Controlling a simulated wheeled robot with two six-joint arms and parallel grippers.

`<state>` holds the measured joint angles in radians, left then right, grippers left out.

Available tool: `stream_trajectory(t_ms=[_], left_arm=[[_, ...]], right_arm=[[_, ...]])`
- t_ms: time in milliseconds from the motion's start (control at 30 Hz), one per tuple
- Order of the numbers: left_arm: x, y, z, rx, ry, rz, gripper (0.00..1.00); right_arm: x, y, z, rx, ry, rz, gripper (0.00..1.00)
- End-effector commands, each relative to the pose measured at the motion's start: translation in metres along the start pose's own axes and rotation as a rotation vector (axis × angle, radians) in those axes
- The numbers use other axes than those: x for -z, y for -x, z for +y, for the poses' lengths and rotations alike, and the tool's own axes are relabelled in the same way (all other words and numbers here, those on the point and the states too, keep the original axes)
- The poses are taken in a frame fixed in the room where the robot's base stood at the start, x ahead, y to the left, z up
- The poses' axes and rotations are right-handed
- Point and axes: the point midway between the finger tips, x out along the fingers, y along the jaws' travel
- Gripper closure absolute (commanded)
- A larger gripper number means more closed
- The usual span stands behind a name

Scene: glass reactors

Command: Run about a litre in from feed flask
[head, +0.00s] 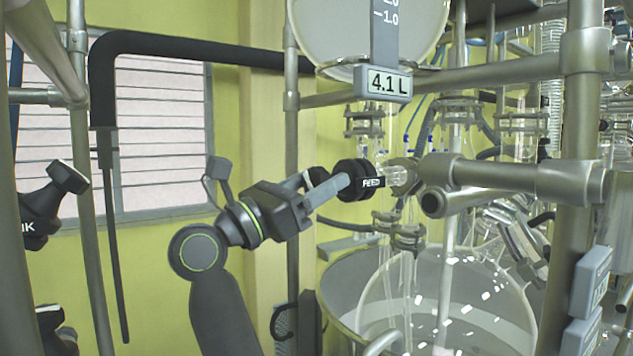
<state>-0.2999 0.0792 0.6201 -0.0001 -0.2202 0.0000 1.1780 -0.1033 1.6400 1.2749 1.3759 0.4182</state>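The feed flask (340,35) is the large round glass vessel at the top, cut off by the frame. A scale strip with a 1.0 mark runs down it, and a display (388,84) below reads 4.1 L. A black valve knob marked FEED (370,182) sits on the glass line beneath. A large glass vessel (450,285) stands below in a metal jacket.
A metal frame with a thick post (578,150) and crossbars stands around the glassware. Black handles (52,203), one with a partly visible label ending in NK, are at the left edge. A dark pipe (200,47) runs along the wall.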

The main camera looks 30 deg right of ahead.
Motion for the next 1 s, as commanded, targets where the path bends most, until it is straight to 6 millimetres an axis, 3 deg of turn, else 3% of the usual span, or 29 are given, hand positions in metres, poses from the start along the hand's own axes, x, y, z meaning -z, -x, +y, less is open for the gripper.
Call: stream_trajectory(t_ms=[33,233,633,1000], left_arm=[[0.000,0.000,0.000,0.000,0.000,0.000,0.33],[0.000,0.000,0.000,0.000,0.000,0.000,0.33],[-0.001,-0.007,0.000,0.000,0.000,0.000,0.33],[-0.003,-0.023,0.002,0.000,0.000,0.000,0.33]], right_arm=[[0.000,0.000,0.000,0.000,0.000,0.000,0.52],[0.000,0.000,0.000,0.000,0.000,0.000,0.78],[0.001,0.001,0.000,0.032,-0.072,-0.001,0.78],[0.001,0.001,-0.001,0.145,-0.346,-0.002,0.78]])
